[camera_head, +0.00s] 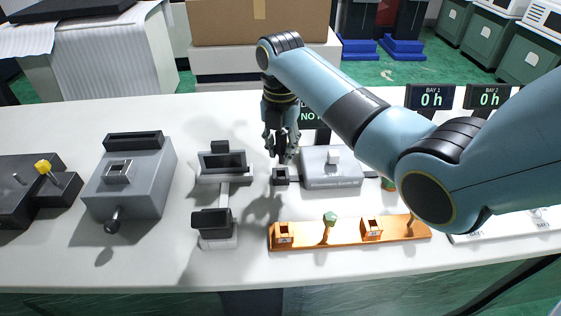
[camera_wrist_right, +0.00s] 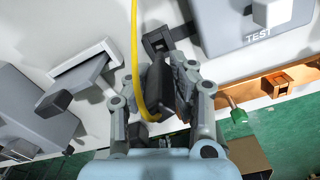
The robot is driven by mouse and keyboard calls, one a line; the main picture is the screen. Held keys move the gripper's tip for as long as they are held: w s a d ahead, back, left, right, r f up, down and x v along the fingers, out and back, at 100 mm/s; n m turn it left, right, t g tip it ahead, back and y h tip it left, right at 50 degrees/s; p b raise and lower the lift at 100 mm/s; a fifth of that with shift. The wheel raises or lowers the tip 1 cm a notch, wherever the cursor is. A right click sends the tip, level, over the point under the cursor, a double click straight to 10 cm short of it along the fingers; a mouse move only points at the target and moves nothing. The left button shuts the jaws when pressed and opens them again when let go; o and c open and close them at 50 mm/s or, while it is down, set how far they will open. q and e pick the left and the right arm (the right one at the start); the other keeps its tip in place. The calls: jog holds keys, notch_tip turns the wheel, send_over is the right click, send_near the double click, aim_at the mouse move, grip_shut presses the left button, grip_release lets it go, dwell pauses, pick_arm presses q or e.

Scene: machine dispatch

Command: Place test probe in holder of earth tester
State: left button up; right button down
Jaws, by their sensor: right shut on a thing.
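The earth tester (camera_head: 330,180) is a grey box with a white button, standing on the table. In the right wrist view its face (camera_wrist_right: 240,28) bears the word TEST. Its holder (camera_head: 281,177) is a small dark square socket at its left side, also seen in the right wrist view (camera_wrist_right: 158,42). My right gripper (camera_head: 283,157) points down just above the holder. In the right wrist view it is shut on the dark test probe (camera_wrist_right: 160,88), which trails a yellow cable (camera_wrist_right: 135,50). The probe's tip is hard to make out. My left gripper is not in view.
An orange rack (camera_head: 350,233) with sockets and a green-topped piece stands in front of the tester. A grey fixture (camera_head: 222,180) stands left, then a grey box with a crank (camera_head: 128,182). A cardboard box (camera_head: 258,22) is behind. My right arm covers the table's right side.

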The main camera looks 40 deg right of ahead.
aim_at(281, 155)
jog(key=shift+w+f, duration=0.1)
jog(key=shift+f, duration=0.2)
notch_tip(281, 155, down, 3)
jog(key=shift+r, duration=0.2)
jog(key=shift+f, duration=0.5)
jog(key=c, duration=1.2)
grip_release()
jog(key=shift+d, duration=0.1)
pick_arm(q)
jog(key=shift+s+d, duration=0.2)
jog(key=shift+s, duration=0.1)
pick_arm(e)
jog(key=shift+o, duration=0.2)
